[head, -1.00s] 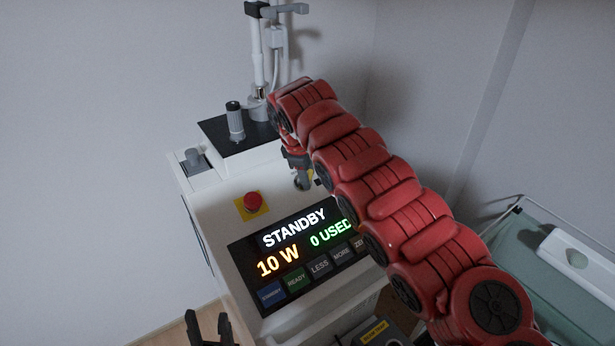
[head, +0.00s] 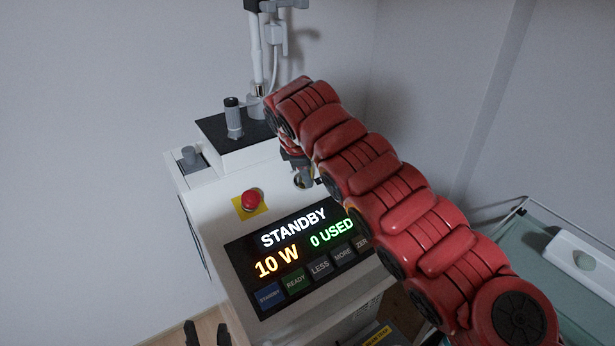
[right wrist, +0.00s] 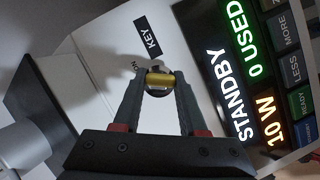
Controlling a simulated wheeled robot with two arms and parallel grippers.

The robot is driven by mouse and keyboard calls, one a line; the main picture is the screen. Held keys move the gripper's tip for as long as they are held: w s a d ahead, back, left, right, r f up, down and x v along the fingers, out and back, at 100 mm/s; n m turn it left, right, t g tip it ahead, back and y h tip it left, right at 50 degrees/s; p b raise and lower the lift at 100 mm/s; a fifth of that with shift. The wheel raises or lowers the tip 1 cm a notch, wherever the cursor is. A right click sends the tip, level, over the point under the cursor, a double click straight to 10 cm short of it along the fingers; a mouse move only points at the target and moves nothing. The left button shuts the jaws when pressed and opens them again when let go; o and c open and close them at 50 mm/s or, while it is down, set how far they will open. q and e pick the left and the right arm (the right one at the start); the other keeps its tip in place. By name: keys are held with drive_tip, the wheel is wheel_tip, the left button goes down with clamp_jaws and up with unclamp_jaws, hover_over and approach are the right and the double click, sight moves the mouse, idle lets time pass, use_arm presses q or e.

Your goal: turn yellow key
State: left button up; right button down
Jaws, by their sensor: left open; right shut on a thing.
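The yellow key (right wrist: 160,79) shows in the right wrist view, set in a round metal lock on the white console top, beside a black label reading KEY (right wrist: 147,37). My right gripper (right wrist: 158,82) is shut on the key, one finger on each side of it. In the head view the red right arm reaches over the console and hides the key; the lock's metal ring (head: 304,181) shows beside the gripper. My left gripper (head: 206,334) is at the bottom edge, open and empty, its fingertips apart.
The console display (head: 295,255) reads STANDBY, 10 W and 0 USED, with a row of buttons below. A red stop button (head: 250,200) on a yellow plate is left of the lock. A teal-lined cart (head: 550,275) is at right.

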idle(0.4)
drive_tip(key=shift+f+n+t+b, duration=0.2)
drive_tip(key=shift+n+t+b, duration=0.1)
drive_tip(key=shift+n+b, duration=0.35)
drive_tip(key=shift+n+t+b, duration=0.3)
drive_tip(key=shift+n+b, duration=0.25)
drive_tip(key=shift+n, duration=0.1)
drive_tip(key=shift+r, duration=0.15)
drive_tip(key=shift+n, duration=0.3)
drive_tip(key=shift+n+t+b, duration=0.3)
drive_tip(key=shift+n+b, duration=0.4)
drive_tip(key=shift+b, duration=0.15)
drive_tip(key=c, duration=0.9)
unclamp_jaws()
drive_tip(key=o, duration=0.5)
